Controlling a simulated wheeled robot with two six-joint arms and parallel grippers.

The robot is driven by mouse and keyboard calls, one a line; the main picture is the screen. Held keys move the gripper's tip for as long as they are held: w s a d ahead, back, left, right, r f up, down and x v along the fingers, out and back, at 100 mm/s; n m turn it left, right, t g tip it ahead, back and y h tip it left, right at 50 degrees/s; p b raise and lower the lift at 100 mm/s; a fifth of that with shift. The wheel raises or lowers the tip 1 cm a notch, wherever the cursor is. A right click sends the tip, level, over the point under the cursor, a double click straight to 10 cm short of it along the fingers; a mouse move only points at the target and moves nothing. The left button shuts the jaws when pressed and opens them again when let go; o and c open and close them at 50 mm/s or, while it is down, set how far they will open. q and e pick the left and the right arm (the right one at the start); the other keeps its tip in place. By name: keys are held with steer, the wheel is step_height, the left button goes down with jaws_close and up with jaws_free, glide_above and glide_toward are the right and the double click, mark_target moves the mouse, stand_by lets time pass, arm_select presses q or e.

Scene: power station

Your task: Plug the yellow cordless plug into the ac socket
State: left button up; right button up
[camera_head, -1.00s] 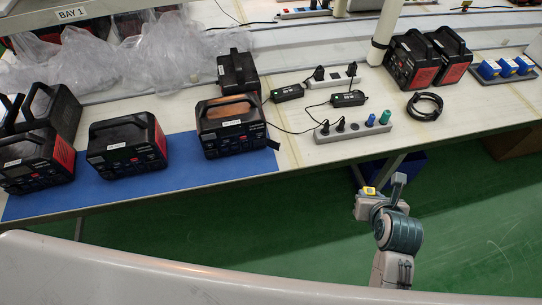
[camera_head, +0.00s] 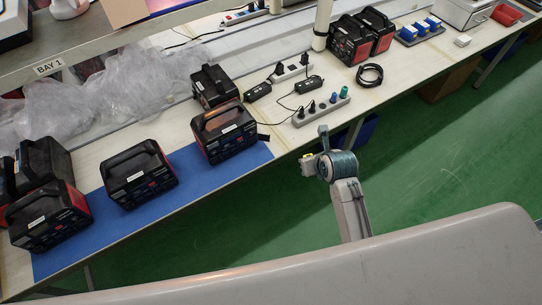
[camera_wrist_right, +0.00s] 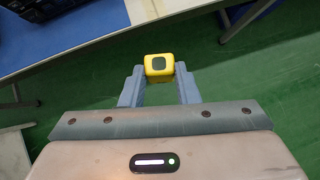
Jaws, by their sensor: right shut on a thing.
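The yellow plug (camera_wrist_right: 159,65) is a small block with a dark round spot, held between the two fingertips of my right gripper (camera_wrist_right: 160,76) in the right wrist view. The gripper is over the green floor, just off the table's front edge. A grey power strip (camera_head: 322,110) with black, blue and green plugs lies near that edge. Black power stations stand on the blue mat (camera_head: 215,177); I cannot tell which outlet is the ac socket. My left gripper is out of view.
A second power strip (camera_head: 290,73), black adapters (camera_head: 308,85) and a coiled black cable (camera_head: 369,75) lie on the table. The nearest power station (camera_head: 224,132) stands at the mat's right end. Clear plastic bags (camera_head: 120,95) lie behind. Bare tabletop shows right of the strip.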

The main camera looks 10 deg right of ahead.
steer(key=w+d+f+g, duration=0.1)
steer(key=w+d+f, duration=0.6)
steer(key=w, duration=0.1)
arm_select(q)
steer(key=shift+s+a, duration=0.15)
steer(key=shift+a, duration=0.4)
arm_select(e)
steer(key=w+d+f+n+g, duration=0.1)
steer(key=w+d+n+g, duration=0.2)
steer(key=d, duration=0.9)
steer(key=w+d+f+n+g, duration=0.1)
steer(key=w+d+n, duration=0.4)
steer(key=d, duration=0.7)
steer(key=shift+w+d+g, duration=0.15)
steer(key=shift+w+g, duration=0.65)
steer(key=shift+g, duration=0.1)
steer(key=shift+a+n, duration=0.25)
steer(key=shift+n, duration=0.65)
steer(key=shift+a+n, duration=0.15)
steer(key=shift+n, duration=0.65)
steer(key=shift+g+h, duration=0.3)
